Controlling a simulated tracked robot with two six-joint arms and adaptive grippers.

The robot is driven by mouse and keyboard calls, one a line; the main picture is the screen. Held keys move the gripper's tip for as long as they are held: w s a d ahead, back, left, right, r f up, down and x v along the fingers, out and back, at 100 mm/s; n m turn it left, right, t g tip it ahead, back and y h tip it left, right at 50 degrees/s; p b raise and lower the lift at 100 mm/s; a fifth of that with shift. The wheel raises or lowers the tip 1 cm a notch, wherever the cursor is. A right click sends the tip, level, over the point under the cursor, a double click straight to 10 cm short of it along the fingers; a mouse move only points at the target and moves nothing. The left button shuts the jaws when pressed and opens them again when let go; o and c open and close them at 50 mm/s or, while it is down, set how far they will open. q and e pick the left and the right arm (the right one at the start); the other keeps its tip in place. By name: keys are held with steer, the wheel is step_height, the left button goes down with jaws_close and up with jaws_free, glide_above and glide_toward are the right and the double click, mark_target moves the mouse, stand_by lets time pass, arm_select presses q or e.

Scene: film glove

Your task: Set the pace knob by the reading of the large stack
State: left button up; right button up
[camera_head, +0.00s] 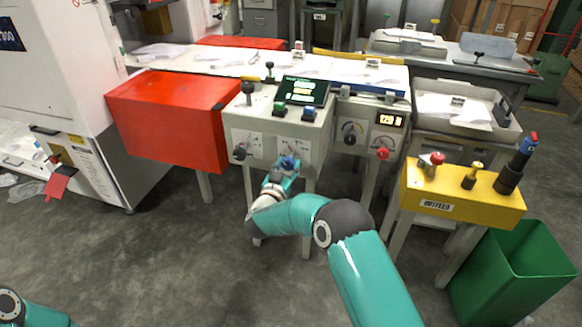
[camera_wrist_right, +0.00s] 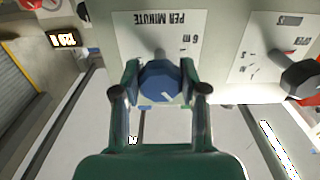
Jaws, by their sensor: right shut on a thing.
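The blue knob (camera_head: 288,162) sits on the front of the light grey console, beside a dark knob (camera_head: 240,152). My right gripper (camera_wrist_right: 160,88) is shut on the blue knob, one finger on each side. In the right wrist view the blue knob (camera_wrist_right: 160,82) has a white pointer line, and its plate (camera_wrist_right: 165,35) reads "PER MINUTE" upside down. A lit display (camera_head: 390,119) at the console's right shows digits that I cannot read surely. Paper stacks (camera_head: 305,66) lie on the table behind; I cannot tell which is the large one. My left gripper is out of view.
A red box (camera_head: 170,115) stands left, a yellow control box (camera_head: 460,195) and green bin (camera_head: 515,270) right. Front floor is clear.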

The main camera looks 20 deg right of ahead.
steer(key=shift+d+f+m+b, duration=0.1)
steer(key=shift+f+m+b, duration=0.1)
steer(key=shift+m+b, duration=1.05)
steer(key=m+b, duration=0.5)
steer(key=shift+f, duration=0.1)
steer(key=shift+m+b, duration=1.8)
steer(key=shift+m, duration=0.15)
steer(key=shift+r, duration=0.2)
steer(key=o, duration=1.1)
steer(key=shift+o, duration=0.2)
steer(key=shift+r, duration=0.1)
